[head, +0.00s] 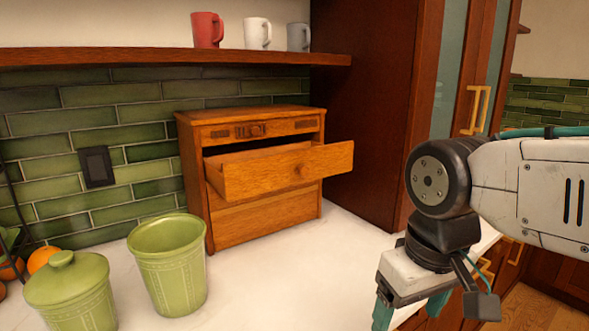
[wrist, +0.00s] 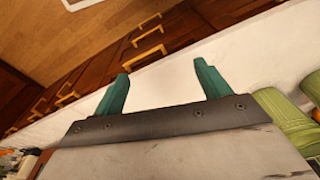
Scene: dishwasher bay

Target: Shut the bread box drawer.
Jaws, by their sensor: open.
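The wooden bread box (head: 262,222) stands on the white counter against the green tile wall in the head view. The bread box does not clearly show in the wrist view.
An open green canister (head: 168,270) stands in front of the bread box at left, beside a lidded green jar (head: 72,295). A shelf (head: 170,55) with mugs hangs above. A tall dark cabinet (head: 370,110) stands at right. The counter (head: 290,270) before the drawer is clear.

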